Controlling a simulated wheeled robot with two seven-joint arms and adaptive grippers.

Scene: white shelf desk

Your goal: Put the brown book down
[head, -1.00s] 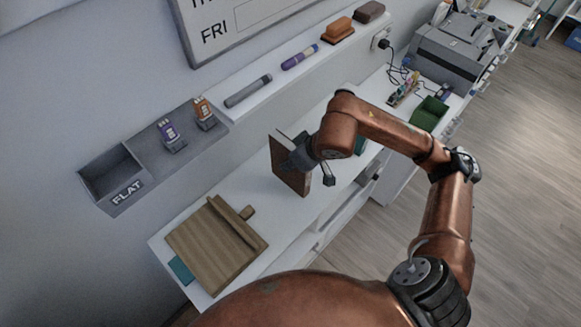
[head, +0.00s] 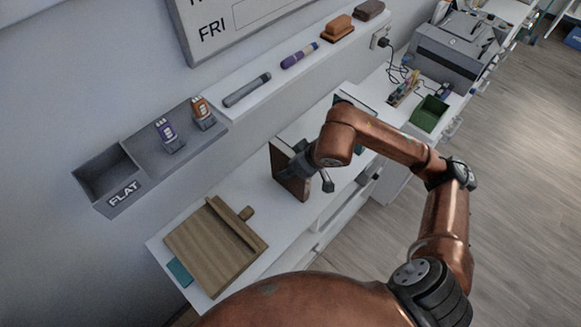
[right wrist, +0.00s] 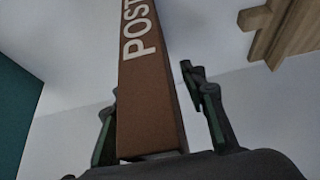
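The brown book (head: 289,177) stands upright on the white desk, near its front edge. In the right wrist view its brown spine (right wrist: 150,95) with white letters "POST" runs between my fingers. My right gripper (head: 303,160) is at the book's near right side in the head view. In the right wrist view my right gripper (right wrist: 155,115) is open around the spine, with a clear gap at the right finger; the left finger is close to the book, and I cannot tell whether it touches. My left gripper is not in view.
A wooden stand (head: 212,250) lies left of the book with a teal item (head: 179,272) beside it. A grey holder (head: 160,150) and a wall ledge (head: 290,75) with markers are behind. The desk between stand and book is clear.

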